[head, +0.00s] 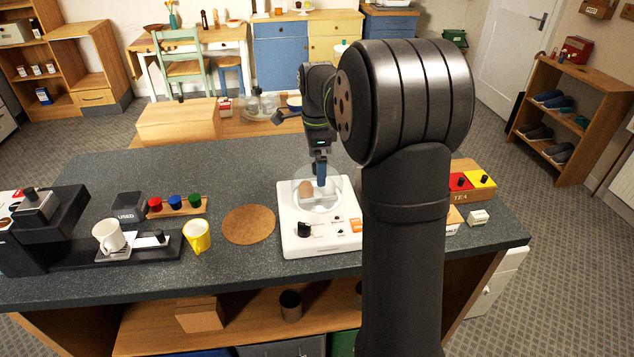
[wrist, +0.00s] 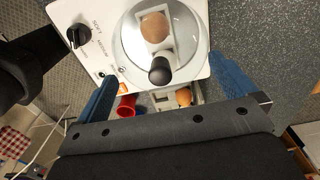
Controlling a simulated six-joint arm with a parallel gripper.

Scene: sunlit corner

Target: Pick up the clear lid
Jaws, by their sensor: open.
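The clear lid (head: 331,193) is a see-through dome on top of a white appliance (head: 290,225) with a dark dial. It also shows in the wrist view (wrist: 187,42) as a round clear cover with a black knob (wrist: 160,70). A brown egg (wrist: 155,27) shows through it. My gripper (wrist: 163,69) is open and empty, its blue fingers apart on either side of the knob in the picture. In the head view my gripper (head: 321,176) is at the lid, pointing down. I cannot tell whether the fingertips are level with the knob.
A cork mat (head: 249,224), a yellow mug (head: 197,236) and a white cup (head: 108,236) stand left of the appliance. A red and yellow tea box (head: 472,183) stands right. The dark counter (head: 190,170) behind the mat is clear.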

